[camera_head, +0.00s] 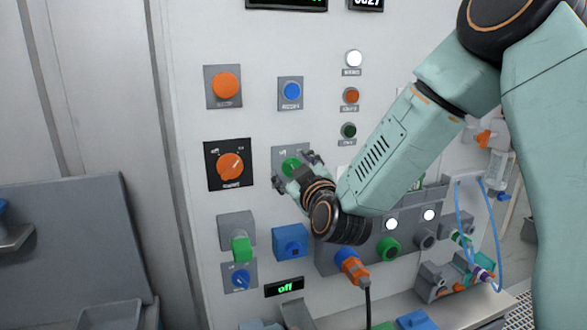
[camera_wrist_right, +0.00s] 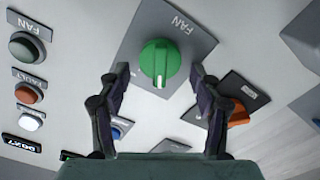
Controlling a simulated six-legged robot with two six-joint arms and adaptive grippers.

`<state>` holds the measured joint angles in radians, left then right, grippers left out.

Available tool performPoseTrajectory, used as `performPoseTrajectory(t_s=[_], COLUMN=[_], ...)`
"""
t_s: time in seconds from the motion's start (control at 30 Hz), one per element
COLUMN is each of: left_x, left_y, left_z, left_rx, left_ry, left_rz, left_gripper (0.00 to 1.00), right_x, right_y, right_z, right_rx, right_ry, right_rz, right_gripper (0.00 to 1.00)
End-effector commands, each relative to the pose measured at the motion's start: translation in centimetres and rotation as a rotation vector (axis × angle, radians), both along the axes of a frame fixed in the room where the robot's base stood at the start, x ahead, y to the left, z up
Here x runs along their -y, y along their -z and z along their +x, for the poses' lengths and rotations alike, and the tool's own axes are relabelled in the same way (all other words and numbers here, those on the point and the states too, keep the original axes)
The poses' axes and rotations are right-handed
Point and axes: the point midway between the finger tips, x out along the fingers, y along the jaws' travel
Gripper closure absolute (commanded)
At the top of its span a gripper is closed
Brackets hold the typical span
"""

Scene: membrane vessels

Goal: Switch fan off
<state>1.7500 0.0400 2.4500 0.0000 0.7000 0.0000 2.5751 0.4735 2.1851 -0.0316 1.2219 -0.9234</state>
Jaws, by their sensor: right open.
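The fan switch is a round green knob (camera_wrist_right: 159,62) on a grey plate (camera_wrist_right: 185,28) marked FAN, which reads upside down in the right wrist view. A white mark on the knob points toward the bottom of that view. In the head view the green knob (camera_head: 291,165) is partly hidden by my right gripper (camera_head: 295,171). The fingers of my right gripper (camera_wrist_right: 160,74) are open, one on each side of the knob; I cannot tell whether they touch it. My left gripper is not in view.
An orange dial (camera_head: 230,166) is left of the knob and a blue button (camera_head: 291,91) above it. A blue block (camera_head: 290,242) and a display reading "off" (camera_head: 285,287) are below. An orange cable plug (camera_head: 353,267) sticks out at lower right.

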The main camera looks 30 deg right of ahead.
Motion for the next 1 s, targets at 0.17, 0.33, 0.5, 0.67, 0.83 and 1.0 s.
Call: performPoseTrajectory(t_s=[0.17,0.33,0.5,0.67,0.83,1.0], left_x=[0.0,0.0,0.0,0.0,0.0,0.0], left_y=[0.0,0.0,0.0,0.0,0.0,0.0], left_z=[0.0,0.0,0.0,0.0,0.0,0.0], left_rx=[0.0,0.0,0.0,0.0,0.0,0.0], left_ry=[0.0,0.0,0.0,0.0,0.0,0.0], left_rz=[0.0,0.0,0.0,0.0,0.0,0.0], left_gripper=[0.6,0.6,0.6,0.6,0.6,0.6], right_x=[-0.1,-0.6,-1.2,-1.6,-1.7,-1.7], right_y=[0.0,0.0,0.0,0.0,0.0,0.0], right_z=[-0.4,-2.6,-5.1,-6.7,-7.3,-7.3], right_rx=[0.0,0.001,0.0,0.001,0.0,0.0], right_ry=[0.0,0.0,0.001,0.0,0.0,0.0], right_rz=[0.002,0.005,0.004,0.003,0.0,0.0], right_gripper=[0.36,0.36,0.36,0.36,0.36,0.36])
